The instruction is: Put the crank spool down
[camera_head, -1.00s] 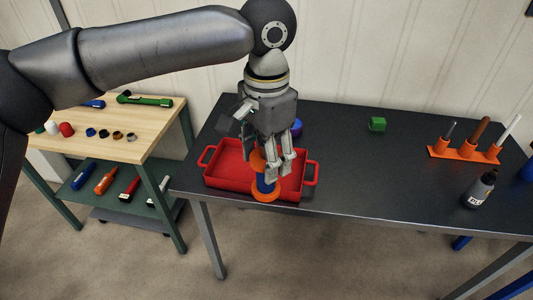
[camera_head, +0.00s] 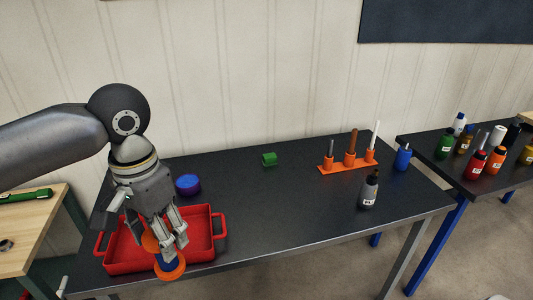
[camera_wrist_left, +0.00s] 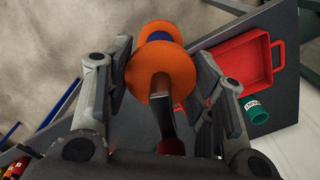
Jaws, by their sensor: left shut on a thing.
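The crank spool has orange round ends and a blue middle (camera_head: 166,260). My left gripper (camera_head: 174,245) is shut on it, with the fingers pointing down. In the head view the spool overlaps the front wall of the red tray (camera_head: 118,258); whether it touches the tray or hangs above it I cannot tell. In the left wrist view the spool's orange disc (camera_wrist_left: 160,72) sits between the two fingers, and the red tray (camera_wrist_left: 277,55) lies to the right of it. The fingers hide part of the spool. My right gripper is not in view.
A blue round object (camera_head: 187,185) stands behind the tray. The table's middle is clear.

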